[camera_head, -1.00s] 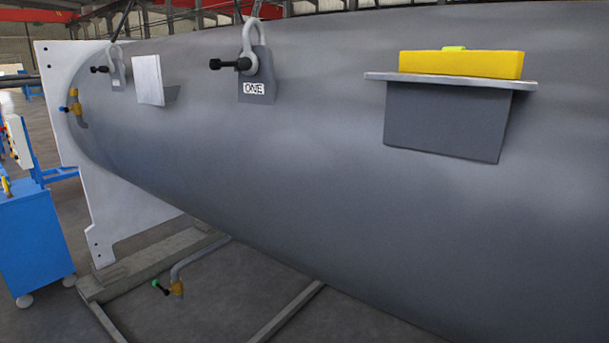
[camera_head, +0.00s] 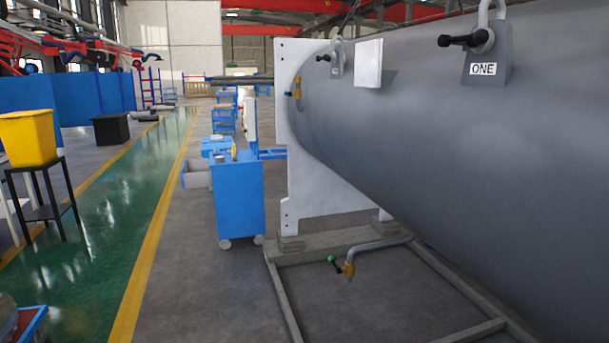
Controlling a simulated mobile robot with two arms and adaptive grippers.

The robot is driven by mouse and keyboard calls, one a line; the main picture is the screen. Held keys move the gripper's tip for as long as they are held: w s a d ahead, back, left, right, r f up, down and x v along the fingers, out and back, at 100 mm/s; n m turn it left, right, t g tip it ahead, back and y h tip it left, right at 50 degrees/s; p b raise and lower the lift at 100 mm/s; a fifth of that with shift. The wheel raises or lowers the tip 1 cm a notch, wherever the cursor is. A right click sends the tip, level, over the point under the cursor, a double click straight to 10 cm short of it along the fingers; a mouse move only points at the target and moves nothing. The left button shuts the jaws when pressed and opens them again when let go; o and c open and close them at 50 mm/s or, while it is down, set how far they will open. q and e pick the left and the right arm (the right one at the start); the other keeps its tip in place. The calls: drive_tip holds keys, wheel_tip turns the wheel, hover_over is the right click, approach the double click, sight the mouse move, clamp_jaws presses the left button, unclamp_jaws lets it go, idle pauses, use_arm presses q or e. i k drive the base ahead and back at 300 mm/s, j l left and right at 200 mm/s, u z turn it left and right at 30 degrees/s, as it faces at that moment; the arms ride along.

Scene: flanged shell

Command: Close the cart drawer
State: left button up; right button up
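A blue wheeled cart (camera_head: 238,203) stands on the grey floor left of the big grey shell, near its white end flange. On its left side a grey drawer (camera_head: 197,180) sticks out. The cart's far parts overlap other blue items behind it, so details of the drawer are small. Neither of my grippers shows in the head view.
The large grey shell (camera_head: 470,150) with its white flange (camera_head: 320,180) fills the right. A floor frame (camera_head: 280,300) and a bent pipe with a valve (camera_head: 348,268) lie low in front. A yellow bin on a black stand (camera_head: 30,140) is at left. The green walkway (camera_head: 110,220) is mostly clear.

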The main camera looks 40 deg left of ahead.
sight(190, 178)
drive_tip(key=i+j+u, duration=0.25)
drive_tip(key=j+u, duration=0.2)
drive_tip(key=j, duration=0.25)
drive_tip(key=i+j+u, duration=0.35)
drive_tip(key=j+u, duration=0.15)
drive_tip(key=j, duration=0.15)
drive_tip(key=i+j+u, duration=0.95)
drive_tip(key=i+u, duration=0.45)
drive_tip(key=i, duration=0.65)
drive_tip(key=i+j+z, duration=0.1)
drive_tip(key=i, duration=0.6)
drive_tip(key=i+j, duration=0.15)
drive_tip(key=i, duration=0.5)
drive_tip(key=i+j+z, duration=0.1)
drive_tip(key=i+z, duration=0.25)
drive_tip(key=i+j+z, duration=0.5)
drive_tip(key=i+z, duration=0.15)
drive_tip(key=i+l, duration=0.65)
drive_tip(key=i, duration=0.25)
drive_tip(key=i+l, duration=0.35)
drive_tip(key=i, duration=0.1)
